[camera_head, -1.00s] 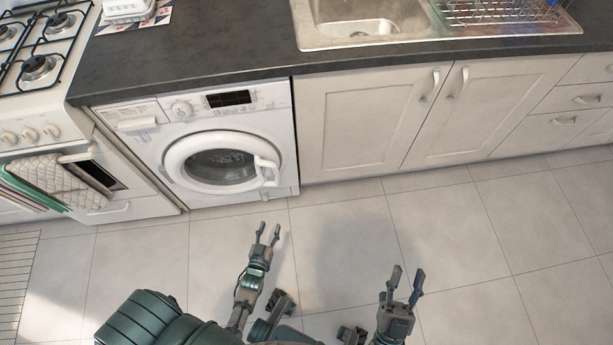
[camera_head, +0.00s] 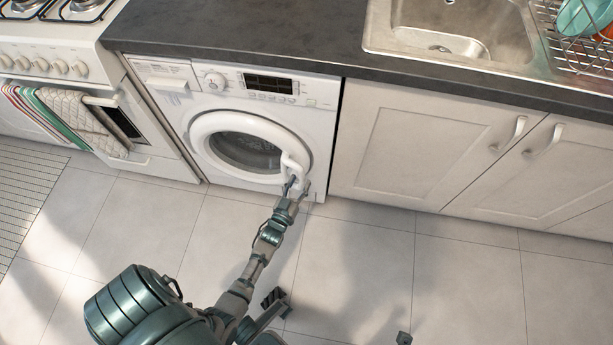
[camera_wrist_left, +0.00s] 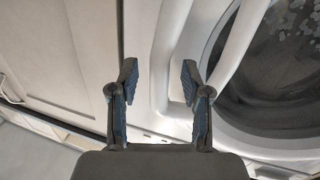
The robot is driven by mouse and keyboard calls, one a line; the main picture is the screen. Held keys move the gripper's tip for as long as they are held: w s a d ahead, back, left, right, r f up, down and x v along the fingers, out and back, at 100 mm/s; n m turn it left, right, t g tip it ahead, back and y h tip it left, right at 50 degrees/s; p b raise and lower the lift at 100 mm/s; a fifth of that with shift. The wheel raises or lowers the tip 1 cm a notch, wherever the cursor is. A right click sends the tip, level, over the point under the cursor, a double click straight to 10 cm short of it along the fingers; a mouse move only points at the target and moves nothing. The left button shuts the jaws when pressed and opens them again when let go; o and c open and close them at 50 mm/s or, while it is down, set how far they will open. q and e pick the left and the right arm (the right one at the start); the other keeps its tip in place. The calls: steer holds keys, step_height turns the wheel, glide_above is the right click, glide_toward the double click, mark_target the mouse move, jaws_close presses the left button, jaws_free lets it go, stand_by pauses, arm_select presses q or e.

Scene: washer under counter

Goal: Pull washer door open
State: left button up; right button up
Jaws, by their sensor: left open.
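The white washer (camera_head: 238,121) stands under the counter. Its round door (camera_head: 203,152) looks shut, with dark glass in a white ring. The white door handle (camera_head: 293,163) is on the door's right side. My left gripper (camera_head: 296,186) is open at the lower part of this handle and hides some of it. In the left wrist view my left gripper's two fingers (camera_wrist_left: 160,80) are spread, with part of the white handle (camera_wrist_left: 171,45) seen between and beyond them. Whether they touch it I cannot tell.
An oven (camera_head: 135,125) with towels on its rail stands left of the washer. Cabinet doors (camera_head: 420,150) are to the right. The dark counter (camera_head: 250,35) overhangs above. The tiled floor (camera_head: 365,265) in front is clear apart from my own parts.

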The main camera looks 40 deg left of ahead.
arm_select(q)
steer(key=shift+x, duration=1.05)
steer(key=shift+w+a, duration=0.1)
steer(key=shift+w, duration=0.2)
jaws_close()
steer(key=shift+s, duration=0.1)
